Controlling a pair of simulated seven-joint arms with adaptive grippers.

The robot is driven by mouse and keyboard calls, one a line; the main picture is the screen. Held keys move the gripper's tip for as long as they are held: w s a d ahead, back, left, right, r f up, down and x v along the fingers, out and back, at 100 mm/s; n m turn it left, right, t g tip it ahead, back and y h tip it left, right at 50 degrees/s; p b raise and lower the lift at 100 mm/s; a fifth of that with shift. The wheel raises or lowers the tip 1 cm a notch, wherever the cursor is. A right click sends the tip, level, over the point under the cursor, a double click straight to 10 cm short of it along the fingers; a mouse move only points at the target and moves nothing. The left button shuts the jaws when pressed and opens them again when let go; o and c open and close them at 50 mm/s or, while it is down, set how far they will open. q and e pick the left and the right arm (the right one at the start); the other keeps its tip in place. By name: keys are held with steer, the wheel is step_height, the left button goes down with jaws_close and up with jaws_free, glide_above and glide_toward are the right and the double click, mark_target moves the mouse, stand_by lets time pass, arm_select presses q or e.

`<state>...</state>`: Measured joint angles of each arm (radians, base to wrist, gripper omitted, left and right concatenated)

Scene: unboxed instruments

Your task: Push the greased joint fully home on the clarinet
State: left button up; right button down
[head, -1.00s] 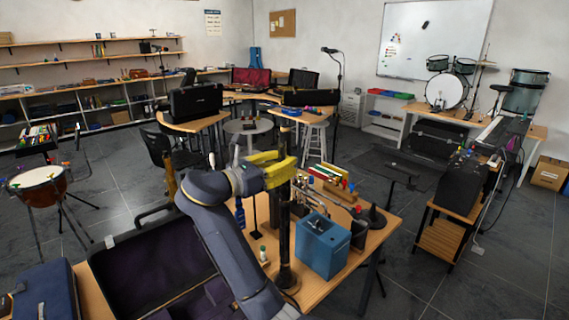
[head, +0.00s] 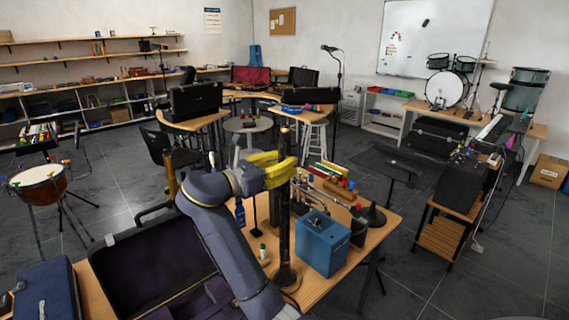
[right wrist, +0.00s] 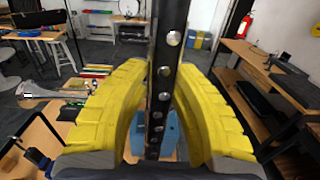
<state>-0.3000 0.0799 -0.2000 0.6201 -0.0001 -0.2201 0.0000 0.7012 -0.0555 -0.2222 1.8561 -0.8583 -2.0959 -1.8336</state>
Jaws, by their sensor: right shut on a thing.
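The clarinet (head: 285,228) is a dark upright tube on a round dark base on the wooden table, with a tan top end. In the right wrist view its black body with silver round keys (right wrist: 163,97) runs up between my fingers. My right gripper (head: 283,168) has yellow fingers and is shut on the upper part of the clarinet. In the right wrist view the fingers (right wrist: 163,100) stand on either side of the tube. The joint seam and any grease cannot be made out. My left gripper is not in view.
A blue box (head: 322,246) stands close to the right of the clarinet. An open dark case (head: 150,258) lies at the front left. Instruments and a dark cone stand (head: 372,216) fill the table's back right.

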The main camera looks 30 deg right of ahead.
steer(key=shift+f, duration=0.25)
steer(key=c, duration=1.1)
jaws_free()
steer(key=shift+w+r, duration=0.1)
steer(key=shift+a, duration=0.1)
steer(key=shift+s+a, duration=0.25)
steer(key=shift+a, duration=1.2)
steer(key=shift+s+a, duration=0.2)
steer(key=shift+a, duration=1.2)
